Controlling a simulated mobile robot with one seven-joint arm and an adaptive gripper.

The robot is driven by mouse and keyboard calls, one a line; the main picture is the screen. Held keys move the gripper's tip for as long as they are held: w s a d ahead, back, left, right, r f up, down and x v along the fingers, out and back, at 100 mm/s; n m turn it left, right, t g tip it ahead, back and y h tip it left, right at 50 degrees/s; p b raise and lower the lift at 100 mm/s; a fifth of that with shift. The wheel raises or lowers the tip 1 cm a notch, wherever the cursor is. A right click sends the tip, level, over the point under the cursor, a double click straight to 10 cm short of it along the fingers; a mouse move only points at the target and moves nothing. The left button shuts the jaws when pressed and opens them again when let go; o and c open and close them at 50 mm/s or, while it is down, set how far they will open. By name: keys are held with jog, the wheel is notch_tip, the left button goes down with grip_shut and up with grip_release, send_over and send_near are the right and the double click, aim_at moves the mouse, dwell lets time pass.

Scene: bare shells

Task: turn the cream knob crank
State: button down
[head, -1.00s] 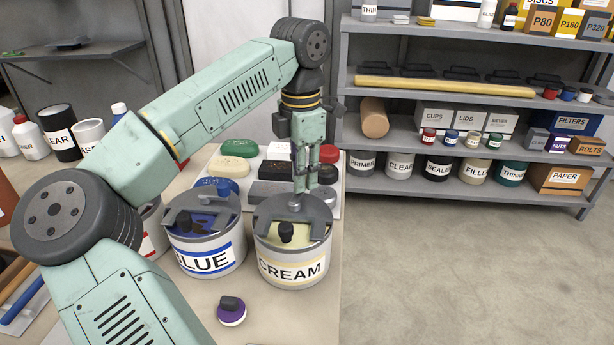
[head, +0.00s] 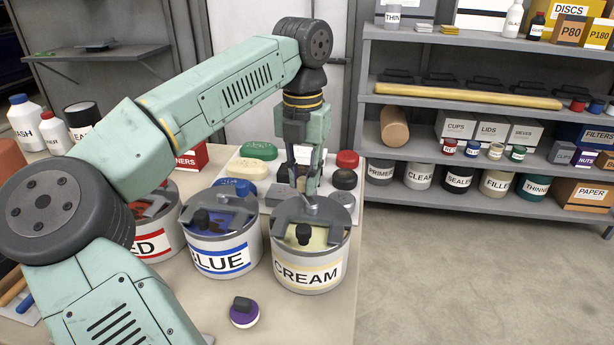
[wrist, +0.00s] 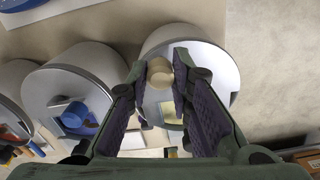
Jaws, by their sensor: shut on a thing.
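The cream can (head: 310,275) is grey with a cream-edged CREAM label and stands at the table's right side. A grey bridge with a crank hub (head: 313,205) crosses its open top, where pale paint and a dark upright stub (head: 304,234) show. My gripper (head: 305,190) reaches down from above at the can's far side. In the wrist view the cream knob (wrist: 160,72) sits between the fingertips of my gripper (wrist: 163,80), and the gripper is shut on it.
The blue can (head: 222,250) stands close left, with its blue knob (wrist: 75,115) in the wrist view. The red can (head: 150,235) is beyond it. A purple knob piece (head: 243,312) lies in front. A tray of coloured blocks (head: 262,168) lies behind the cans.

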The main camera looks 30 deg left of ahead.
jog(key=shift+s+n, duration=0.15)
jog(key=shift+n, duration=0.25)
jog(key=c, duration=1.4)
grip_release()
